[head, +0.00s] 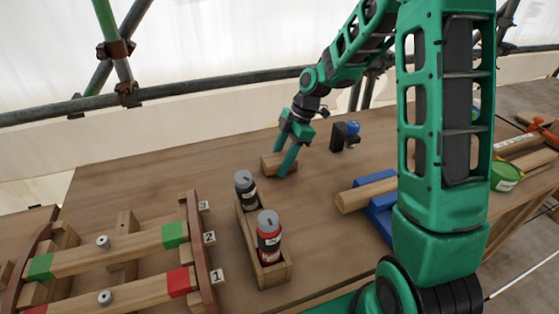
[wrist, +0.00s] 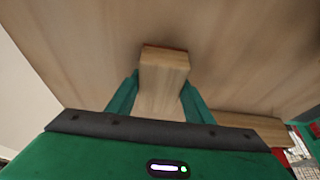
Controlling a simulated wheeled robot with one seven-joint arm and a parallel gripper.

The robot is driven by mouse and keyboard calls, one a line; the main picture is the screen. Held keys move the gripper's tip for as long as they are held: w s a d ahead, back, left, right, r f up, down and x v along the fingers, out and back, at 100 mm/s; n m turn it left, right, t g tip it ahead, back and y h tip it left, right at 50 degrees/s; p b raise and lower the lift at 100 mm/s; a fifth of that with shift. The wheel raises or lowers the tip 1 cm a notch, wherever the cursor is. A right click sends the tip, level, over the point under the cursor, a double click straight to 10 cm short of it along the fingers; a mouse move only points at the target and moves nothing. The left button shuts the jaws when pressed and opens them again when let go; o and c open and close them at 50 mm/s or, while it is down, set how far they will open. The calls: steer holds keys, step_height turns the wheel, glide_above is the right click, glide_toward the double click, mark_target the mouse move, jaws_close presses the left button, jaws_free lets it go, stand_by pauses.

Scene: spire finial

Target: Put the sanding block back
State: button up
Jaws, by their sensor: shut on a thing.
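The sanding block, a small wooden block (head: 270,164) with a reddish lower edge, is at the back middle of the workbench (head: 150,185). My gripper (head: 288,160) is shut on it, with one green finger on each side. In the wrist view the block (wrist: 163,75) sits between the two fingers (wrist: 158,95), its far end sticking out past them. The block is at or very near the bench top; I cannot tell if it touches.
A wooden tray (head: 246,232) holds a black bottle (head: 245,188) and a red bottle (head: 269,238). A rack with numbered slots (head: 209,237) is at left. A blue-handled tool (head: 346,135) stands behind right. A round wooden bar (head: 366,194) lies on a blue cradle (head: 381,215).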

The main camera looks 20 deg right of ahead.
steer(key=shift+s+f, duration=0.15)
steer(key=shift+f, duration=0.45)
steer(key=o, duration=1.1)
steer(key=shift+f, duration=0.1)
steer(key=shift+s, duration=0.1)
steer(key=shift+r, duration=0.35)
steer(key=v, duration=0.6)
steer(key=w+v, duration=0.1)
steer(key=v, duration=0.3)
steer(key=shift+a+r, duration=0.2)
steer(key=shift+d+r, duration=0.2)
steer(key=shift+r, duration=0.25)
